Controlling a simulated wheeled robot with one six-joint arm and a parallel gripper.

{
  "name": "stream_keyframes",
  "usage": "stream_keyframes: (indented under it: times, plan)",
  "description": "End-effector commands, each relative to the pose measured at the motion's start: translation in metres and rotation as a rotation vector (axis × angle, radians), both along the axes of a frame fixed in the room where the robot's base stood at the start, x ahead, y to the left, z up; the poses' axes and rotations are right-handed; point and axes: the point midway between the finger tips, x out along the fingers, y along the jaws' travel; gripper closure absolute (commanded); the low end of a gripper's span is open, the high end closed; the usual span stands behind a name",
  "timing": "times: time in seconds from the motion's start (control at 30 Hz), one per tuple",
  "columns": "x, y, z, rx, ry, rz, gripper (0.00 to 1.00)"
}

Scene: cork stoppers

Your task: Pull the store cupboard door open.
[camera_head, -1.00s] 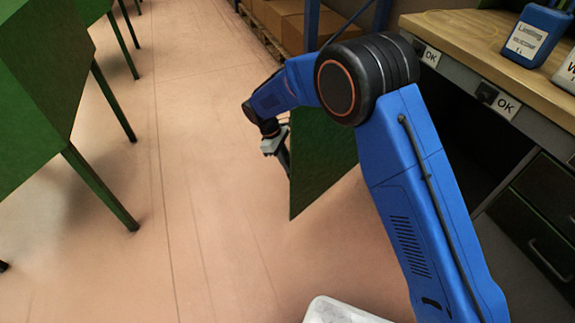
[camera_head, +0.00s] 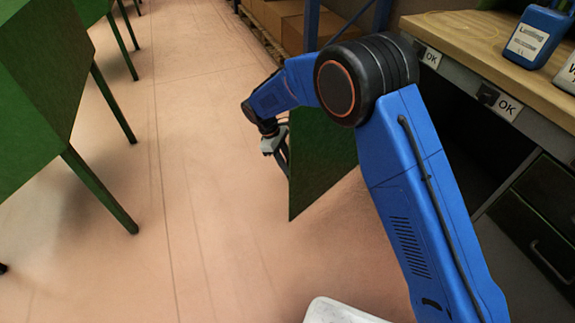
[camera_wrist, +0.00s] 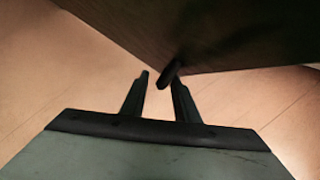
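A dark green panel (camera_head: 322,165), which looks like the store cupboard door, stands behind my arm in the head view. My arm hides much of it. In the wrist view its dark face (camera_wrist: 230,35) fills the top right. A short dark handle (camera_wrist: 168,74) sticks out from it, close to my right fingertip. My gripper (camera_wrist: 160,80) is open, with its fingers apart and a gap between the left finger and the handle. In the head view my gripper (camera_head: 284,158) is beside the panel's left edge.
Green leg-mounted cabinets (camera_head: 35,80) stand at the left. A workbench (camera_head: 480,45) with a blue bottle (camera_head: 537,32) and drawers (camera_head: 545,230) is at the right. Boxes (camera_head: 290,25) sit on a rack at the back. The floor (camera_head: 200,200) between is clear.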

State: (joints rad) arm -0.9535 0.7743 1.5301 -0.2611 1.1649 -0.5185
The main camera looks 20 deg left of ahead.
Motion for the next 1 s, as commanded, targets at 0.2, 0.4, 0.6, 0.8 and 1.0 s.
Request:
stream_keyframes:
  times: [0.2, 0.4, 0.6, 0.8, 1.0]
  plan:
    - [0.0, 0.013, 0.03, 0.003, -0.002, 0.0, 0.72]
    - [-0.001, 0.029, 0.067, 0.004, -0.002, 0.0, 0.72]
    - [-0.002, 0.044, 0.104, 0.003, -0.001, 0.002, 0.72]
    - [-0.002, 0.057, 0.135, 0.002, -0.001, 0.0, 0.72]
    - [-0.003, 0.064, 0.152, 0.001, -0.001, 0.0, 0.72]
